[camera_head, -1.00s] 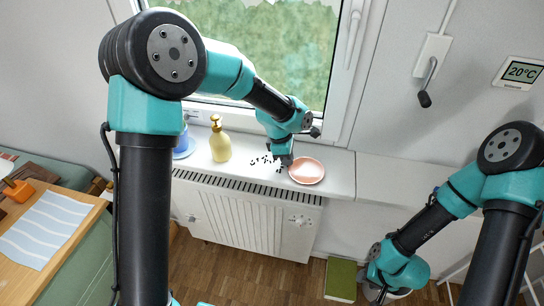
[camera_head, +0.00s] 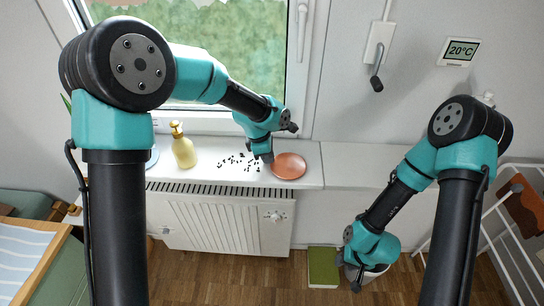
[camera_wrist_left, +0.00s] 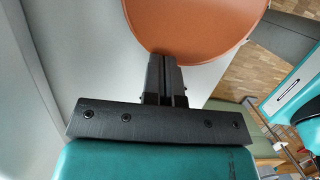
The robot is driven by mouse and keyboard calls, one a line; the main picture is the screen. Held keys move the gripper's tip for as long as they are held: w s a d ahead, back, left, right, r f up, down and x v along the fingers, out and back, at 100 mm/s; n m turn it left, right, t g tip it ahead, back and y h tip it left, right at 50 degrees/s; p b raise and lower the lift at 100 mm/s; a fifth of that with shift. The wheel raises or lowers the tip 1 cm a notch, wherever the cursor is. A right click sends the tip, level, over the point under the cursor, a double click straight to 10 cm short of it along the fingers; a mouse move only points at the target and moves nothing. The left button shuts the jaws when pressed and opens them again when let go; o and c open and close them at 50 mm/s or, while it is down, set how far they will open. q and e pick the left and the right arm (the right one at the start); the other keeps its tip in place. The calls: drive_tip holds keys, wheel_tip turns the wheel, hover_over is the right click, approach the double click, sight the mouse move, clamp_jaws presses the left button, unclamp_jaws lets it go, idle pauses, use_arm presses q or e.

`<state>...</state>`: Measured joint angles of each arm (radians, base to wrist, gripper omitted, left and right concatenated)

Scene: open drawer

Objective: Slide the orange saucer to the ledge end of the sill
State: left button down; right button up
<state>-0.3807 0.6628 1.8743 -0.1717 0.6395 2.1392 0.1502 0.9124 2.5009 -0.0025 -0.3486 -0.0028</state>
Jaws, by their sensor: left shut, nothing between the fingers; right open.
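The orange saucer (camera_head: 289,166) lies flat on the white sill (camera_head: 208,172), close to a seam on its right. My left gripper (camera_head: 266,159) is shut and empty, low over the sill at the saucer's left edge. In the left wrist view the shut fingers (camera_wrist_left: 164,62) meet the rim of the saucer (camera_wrist_left: 195,25); they appear to touch it. My right gripper (camera_head: 357,281) is open and empty, low near the floor, far from the saucer.
Small dark bits (camera_head: 238,161) are scattered on the sill left of my left gripper. A yellow pump bottle (camera_head: 183,150) and a blue item (camera_head: 153,157) stand further left. Right of the seam a pale ledge (camera_head: 355,164) is clear. A radiator (camera_head: 222,220) is below.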

use_arm(q)
drive_tip(key=a, duration=0.1)
drive_tip(key=a+r, duration=0.1)
drive_tip(key=shift+a, duration=0.3)
drive_tip(key=v, duration=0.9)
drive_tip(key=shift+d, duration=0.1)
drive_tip(key=a, duration=0.2)
drive_tip(key=s+a, duration=0.1)
drive_tip(key=a, duration=0.2)
drive_tip(key=shift+a, duration=0.25)
drive_tip(key=shift+f, duration=0.1)
